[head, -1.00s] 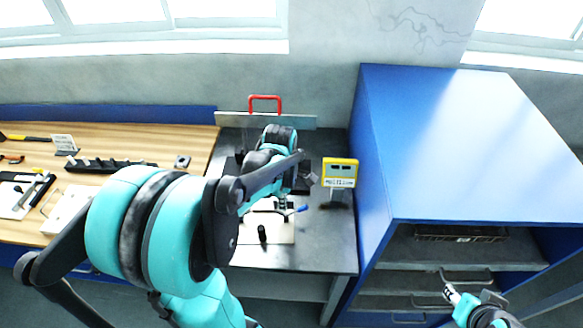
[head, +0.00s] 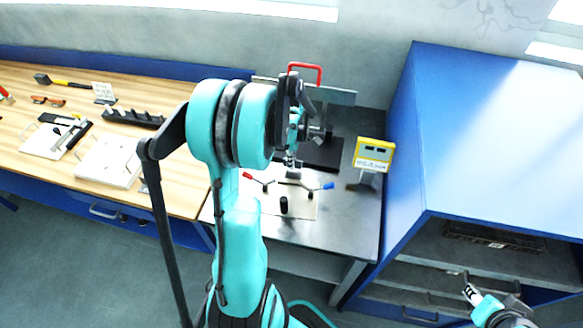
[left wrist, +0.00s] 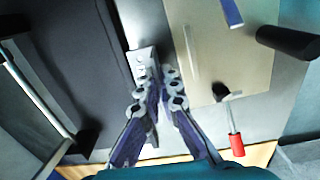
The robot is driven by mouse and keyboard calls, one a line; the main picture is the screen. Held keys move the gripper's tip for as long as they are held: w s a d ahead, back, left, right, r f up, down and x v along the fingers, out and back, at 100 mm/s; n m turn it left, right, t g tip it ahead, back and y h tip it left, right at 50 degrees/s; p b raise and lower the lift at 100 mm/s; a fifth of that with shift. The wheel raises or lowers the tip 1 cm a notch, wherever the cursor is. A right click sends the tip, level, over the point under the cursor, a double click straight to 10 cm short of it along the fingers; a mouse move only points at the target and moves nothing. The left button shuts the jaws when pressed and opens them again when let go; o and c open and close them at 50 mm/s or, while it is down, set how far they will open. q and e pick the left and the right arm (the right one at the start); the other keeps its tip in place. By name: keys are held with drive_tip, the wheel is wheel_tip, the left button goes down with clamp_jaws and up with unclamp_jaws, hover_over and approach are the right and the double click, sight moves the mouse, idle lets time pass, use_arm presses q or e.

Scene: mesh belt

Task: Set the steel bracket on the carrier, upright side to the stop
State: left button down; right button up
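A small light metal piece with a hole, which looks like the steel bracket (left wrist: 142,58), shows at the fingertips of my left gripper (left wrist: 157,80) in the left wrist view. The fingertips are close together with a narrow gap. I cannot tell whether they grip the piece. In the head view my left gripper (head: 292,160) is over the steel bench, between a black pad and a cream plate (head: 300,205) with red and blue handles. I cannot tell which part is the carrier or its stop. My right gripper (head: 470,292) is at the lower right, away from the bench, its opening unclear.
The black pad (head: 322,155) lies behind the cream plate. A yellow-framed display (head: 373,155) stands at the bench's right. A red handle (head: 305,72) rises at the back. A blue cabinet (head: 490,140) bounds the right; a wooden table (head: 60,95) with tools lies left.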

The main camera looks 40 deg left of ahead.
use_arm(q)
drive_tip(key=shift+f+b, duration=0.35)
drive_tip(key=shift+f, duration=1.15)
drive_tip(key=shift+f, duration=0.1)
drive_tip(key=c, duration=1.7)
unclamp_jaws()
